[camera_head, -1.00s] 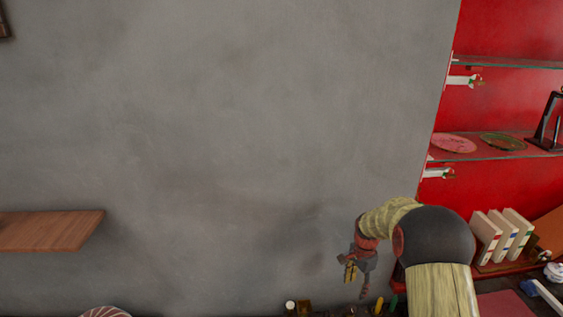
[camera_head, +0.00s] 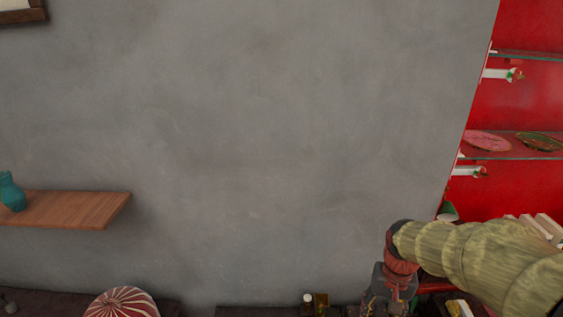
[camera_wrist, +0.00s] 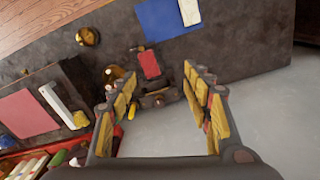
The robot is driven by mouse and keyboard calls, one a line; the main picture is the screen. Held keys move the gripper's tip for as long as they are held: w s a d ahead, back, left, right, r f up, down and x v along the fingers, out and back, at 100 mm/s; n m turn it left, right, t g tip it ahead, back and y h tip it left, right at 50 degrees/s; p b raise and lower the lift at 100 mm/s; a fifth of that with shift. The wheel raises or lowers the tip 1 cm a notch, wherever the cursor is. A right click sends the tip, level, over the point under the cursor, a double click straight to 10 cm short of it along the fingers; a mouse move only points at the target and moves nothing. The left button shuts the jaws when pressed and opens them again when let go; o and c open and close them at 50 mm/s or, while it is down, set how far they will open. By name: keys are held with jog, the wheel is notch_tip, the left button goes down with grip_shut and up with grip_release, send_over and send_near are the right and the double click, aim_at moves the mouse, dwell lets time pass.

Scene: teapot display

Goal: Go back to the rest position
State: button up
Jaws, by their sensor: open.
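My arm enters the head view from the right edge, and its gripper (camera_head: 388,298) hangs at the bottom of that view, partly cut off. In the wrist view my gripper (camera_wrist: 157,72) shows two yellow-padded fingers spread wide apart, with nothing held between them. Beyond the fingertips lies a dark counter (camera_wrist: 240,45) with a small red item (camera_wrist: 149,65) on it. The gripper appears to be above the counter, clear of its objects.
A blue sheet (camera_wrist: 167,20), brass bowl (camera_wrist: 88,36) and pink mat (camera_wrist: 27,113) lie on the counter. Red shelving (camera_head: 515,100) with plates stands at right. A wooden shelf (camera_head: 75,209) holds a teal vase (camera_head: 11,192). A striped dome (camera_head: 122,303) is below. The grey wall's front looks clear.

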jog(key=s+a+r+n+t+b, duration=0.1)
jog(key=s+a+r+t, duration=0.1)
jog(key=s+r, duration=0.3)
jog(key=s+a+r+n+t+b, duration=0.2)
jog(key=s+r, duration=0.4)
jog(key=s, duration=0.3)
jog(key=shift+s+a+t, duration=0.3)
jog(key=shift+a+t, duration=0.5)
jog(key=shift+a, duration=0.25)
